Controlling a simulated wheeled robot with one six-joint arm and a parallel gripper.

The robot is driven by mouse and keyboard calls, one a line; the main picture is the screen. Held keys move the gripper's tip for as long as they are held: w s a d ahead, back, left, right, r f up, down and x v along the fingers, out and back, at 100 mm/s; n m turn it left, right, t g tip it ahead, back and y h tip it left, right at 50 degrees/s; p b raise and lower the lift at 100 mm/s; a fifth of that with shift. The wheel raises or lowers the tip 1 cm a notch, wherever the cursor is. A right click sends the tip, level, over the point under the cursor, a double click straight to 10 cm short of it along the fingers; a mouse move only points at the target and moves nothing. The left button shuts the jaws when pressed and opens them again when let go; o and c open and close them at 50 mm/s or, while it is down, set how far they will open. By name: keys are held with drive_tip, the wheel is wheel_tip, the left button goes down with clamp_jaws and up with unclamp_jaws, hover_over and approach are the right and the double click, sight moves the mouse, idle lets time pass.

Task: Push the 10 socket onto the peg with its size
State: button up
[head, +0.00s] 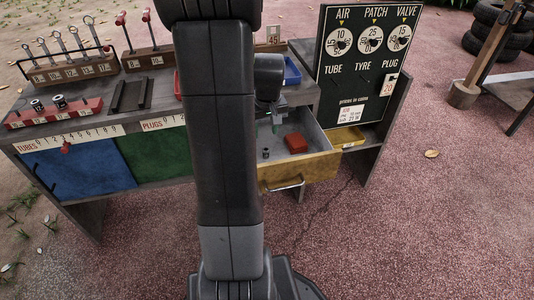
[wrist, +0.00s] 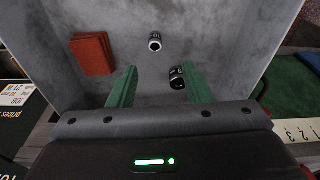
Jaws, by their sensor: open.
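My gripper (head: 266,127) hangs over the open drawer (head: 325,158). In the wrist view its two green fingers (wrist: 159,68) are spread apart with nothing gripped. One small dark socket with a bright ring (wrist: 155,42) stands on the drawer floor ahead of the fingertips. A second dark socket (wrist: 177,78) is close beside the right finger, which may partly hide it. The head view shows one socket (head: 265,153) in the drawer. I cannot read sizes on them. A red peg rail (head: 85,108) with white labels lies at the bench's left, bearing two sockets (head: 59,101).
A red block (head: 296,143) lies in the drawer and shows in the wrist view (wrist: 92,54). Drawer walls surround my gripper. A wrench rack (head: 75,71), a black tray (head: 131,95) and a blue bin (head: 291,71) are on the bench. A price board (head: 365,60) stands right.

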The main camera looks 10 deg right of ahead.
drive_tip(key=b, duration=0.2)
hover_over(266, 150)
drive_tip(key=s, duration=0.2)
drive_tip(key=f, duration=0.6)
drive_tip(key=shift+w+a, duration=0.15)
drive_tip(key=shift+a, duration=0.25)
drive_tip(key=f, duration=0.1)
drive_tip(key=f+b, duration=0.1)
drive_tip(key=f, duration=0.1)
drive_tip(key=w+f+b, duration=0.1)
drive_tip(key=f, duration=0.1)
drive_tip(key=shift+d, duration=0.3)
drive_tip(key=shift+r, duration=0.1)
clamp_jaws()
